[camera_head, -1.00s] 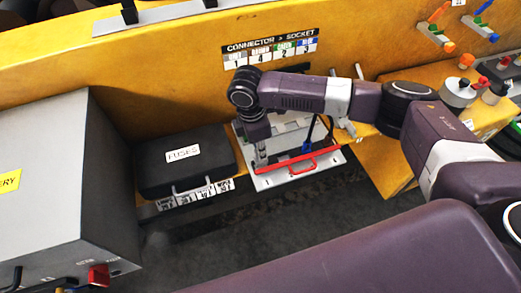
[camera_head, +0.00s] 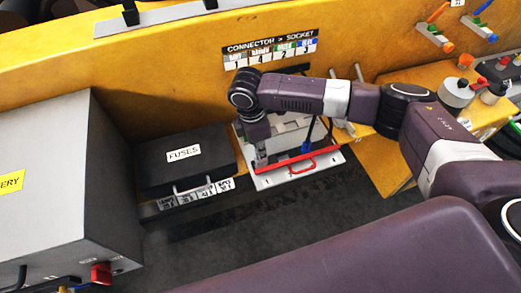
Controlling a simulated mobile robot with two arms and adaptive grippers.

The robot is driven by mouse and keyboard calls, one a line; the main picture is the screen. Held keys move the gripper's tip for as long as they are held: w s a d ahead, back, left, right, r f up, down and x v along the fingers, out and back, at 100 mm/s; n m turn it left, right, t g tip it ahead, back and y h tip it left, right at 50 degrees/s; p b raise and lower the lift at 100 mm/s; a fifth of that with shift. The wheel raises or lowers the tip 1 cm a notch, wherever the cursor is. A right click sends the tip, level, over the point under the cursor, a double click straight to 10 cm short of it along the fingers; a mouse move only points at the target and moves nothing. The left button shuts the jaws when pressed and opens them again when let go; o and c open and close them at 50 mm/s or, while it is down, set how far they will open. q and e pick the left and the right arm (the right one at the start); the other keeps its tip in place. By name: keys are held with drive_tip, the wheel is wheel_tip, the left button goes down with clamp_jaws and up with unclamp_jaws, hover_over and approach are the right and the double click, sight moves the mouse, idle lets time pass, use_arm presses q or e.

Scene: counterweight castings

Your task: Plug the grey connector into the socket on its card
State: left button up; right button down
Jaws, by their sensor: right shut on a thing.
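The card (camera_head: 270,48) headed "CONNECTOR > SOCKET" is on the yellow wall. Its first, greyish column seems to read 1, then 4, 2 and 3. Below it is a light grey socket panel (camera_head: 298,178) with a red bar and handle along its front. My right gripper (camera_head: 261,162) points down over the left part of this panel. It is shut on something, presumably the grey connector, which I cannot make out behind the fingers. The sockets under the gripper are hidden, so I cannot tell whether it touches one. A blue connector (camera_head: 306,147) on a dark cable stands right of the gripper. My left gripper is out of view.
A black case (camera_head: 184,153) labelled "FUSES" stands close left of the panel. A large grey battery box (camera_head: 70,190) fills the left side. A yellow ledge (camera_head: 400,160) with knobs and colored levers lies to the right.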

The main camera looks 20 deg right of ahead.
drive_tip(key=shift+r, duration=0.1)
drive_tip(key=shift+p, duration=0.4)
drive_tip(key=shift+f+b, duration=0.35)
drive_tip(key=shift+f, duration=1.2)
drive_tip(key=c, duration=1.8)
unclamp_jaws()
drive_tip(key=shift+c, duration=0.2)
drive_tip(key=shift+r, duration=0.1)
drive_tip(key=r, duration=0.4)
drive_tip(key=a+r, duration=0.1)
drive_tip(key=r, duration=0.6)
drive_tip(key=shift+a+r, duration=0.2)
drive_tip(key=shift+r, duration=0.2)
